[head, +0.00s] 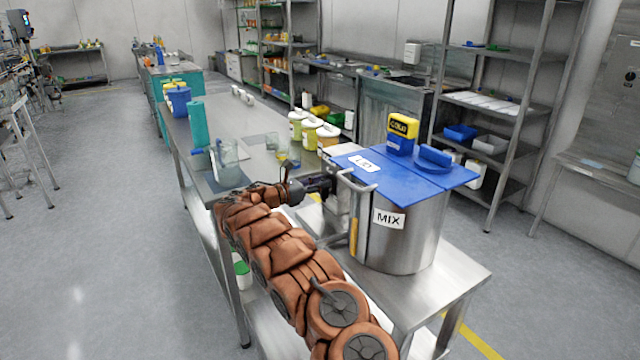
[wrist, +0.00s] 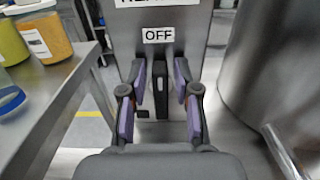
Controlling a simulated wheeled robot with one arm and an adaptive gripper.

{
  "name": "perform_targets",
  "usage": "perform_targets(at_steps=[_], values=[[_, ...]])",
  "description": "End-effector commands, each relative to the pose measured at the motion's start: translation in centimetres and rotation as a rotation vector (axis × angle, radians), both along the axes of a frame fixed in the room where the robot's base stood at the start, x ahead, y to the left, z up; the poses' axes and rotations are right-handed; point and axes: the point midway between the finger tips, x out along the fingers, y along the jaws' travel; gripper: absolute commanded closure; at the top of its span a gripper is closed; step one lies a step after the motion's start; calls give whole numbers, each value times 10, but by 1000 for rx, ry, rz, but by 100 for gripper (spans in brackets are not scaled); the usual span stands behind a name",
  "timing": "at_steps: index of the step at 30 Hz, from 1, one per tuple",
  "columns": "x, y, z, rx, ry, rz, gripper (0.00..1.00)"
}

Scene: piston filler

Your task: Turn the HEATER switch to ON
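The HEATER switch is a small black lever (wrist: 161,95) on a grey metal panel (wrist: 190,55) in the wrist view. An OFF label (wrist: 158,35) sits above it, and a larger label (wrist: 158,2) is cut off by the top edge. My gripper (wrist: 160,84) is open, with one purple-padded finger on each side of the lever. Narrow gaps seem to show on both sides; I cannot tell whether either finger touches it. In the head view my gripper (head: 325,184) reaches the left side of the steel MIX vessel (head: 410,245), and the switch is hidden there.
The vessel, with a blue lid (head: 440,178) and a bar handle (head: 358,184), stands close on the right. Yellow-labelled jars (head: 310,132) and a glass beaker (head: 229,165) stand on the steel table (head: 245,115) behind.

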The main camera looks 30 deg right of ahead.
Motion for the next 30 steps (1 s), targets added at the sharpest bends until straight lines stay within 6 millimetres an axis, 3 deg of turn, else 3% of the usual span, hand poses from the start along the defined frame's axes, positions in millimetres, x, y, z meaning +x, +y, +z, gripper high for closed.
perform_targets(at_steps=[8, 20, 30], values=[[0, 0, 0, 0, 0, 0, 100], [0, 0, -1, -1, -20, 0, 100], [-5, 1, -4, -13, -203, 1, 100]])
